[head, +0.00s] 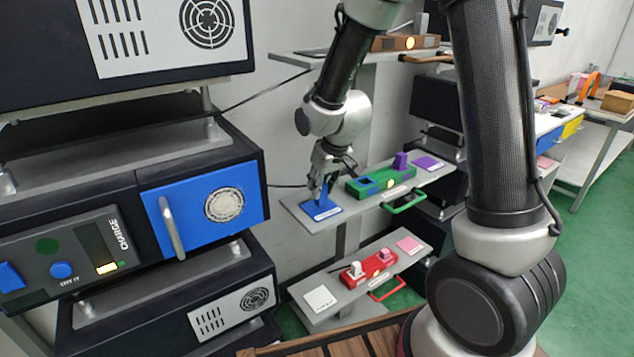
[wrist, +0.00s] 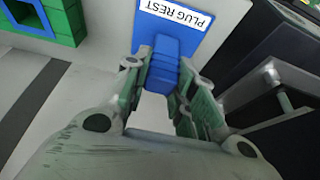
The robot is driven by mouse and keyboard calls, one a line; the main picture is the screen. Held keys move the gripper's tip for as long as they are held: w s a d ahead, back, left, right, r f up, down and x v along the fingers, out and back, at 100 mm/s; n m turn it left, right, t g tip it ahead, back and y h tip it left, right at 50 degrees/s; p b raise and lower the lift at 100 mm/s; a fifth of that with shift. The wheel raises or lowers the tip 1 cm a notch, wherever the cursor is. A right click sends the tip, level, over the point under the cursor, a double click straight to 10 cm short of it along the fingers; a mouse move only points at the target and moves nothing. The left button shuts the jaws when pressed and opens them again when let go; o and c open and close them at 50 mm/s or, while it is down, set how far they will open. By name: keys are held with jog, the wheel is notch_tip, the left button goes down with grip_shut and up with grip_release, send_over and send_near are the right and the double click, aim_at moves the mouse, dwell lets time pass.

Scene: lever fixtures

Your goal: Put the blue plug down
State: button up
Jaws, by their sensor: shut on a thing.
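The blue plug (wrist: 163,68) is between the fingers of my gripper (wrist: 163,75) in the wrist view. In the head view my gripper (head: 322,185) is over the left end of the middle shelf, shut on the blue plug (head: 322,199). The plug is upright over the blue pad (head: 328,212), which is marked "PLUG REST" in the wrist view (wrist: 183,15). I cannot tell whether the plug's bottom touches the pad. The green socket block (head: 398,184) is just right of the pad. It has an empty blue-rimmed socket and a purple plug (head: 401,160) standing in it.
A purple pad (head: 428,163) lies at the shelf's right, with a green handle (head: 408,203) in front. A lower shelf holds a red block (head: 372,268) with a white plug, a white pad (head: 320,299) and a pink pad. A cabinet with a blue door (head: 206,207) stands left.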

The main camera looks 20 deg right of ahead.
jog(key=shift+f, duration=0.2)
jog(key=o, duration=1)
jog(key=shift+f, duration=0.1)
jog(key=shift+o, duration=0.2)
jog(key=shift+r, duration=0.3)
jog(key=v, duration=1.1)
jog(key=s+d+r+m, duration=0.1)
jog(key=s+d+r, duration=0.2)
jog(key=s, duration=0.4)
jog(key=s+d+r+m+h, duration=0.1)
jog(key=s+d+r, duration=0.2)
jog(key=s+d, duration=0.3)
jog(key=s+d+r+m, duration=0.1)
jog(key=s+d, duration=0.3)
jog(key=s, duration=0.5)
jog(key=shift+s+d+r+m, duration=0.3)
jog(key=shift+s+d+r, duration=0.1)
jog(key=shift+r, duration=0.5)
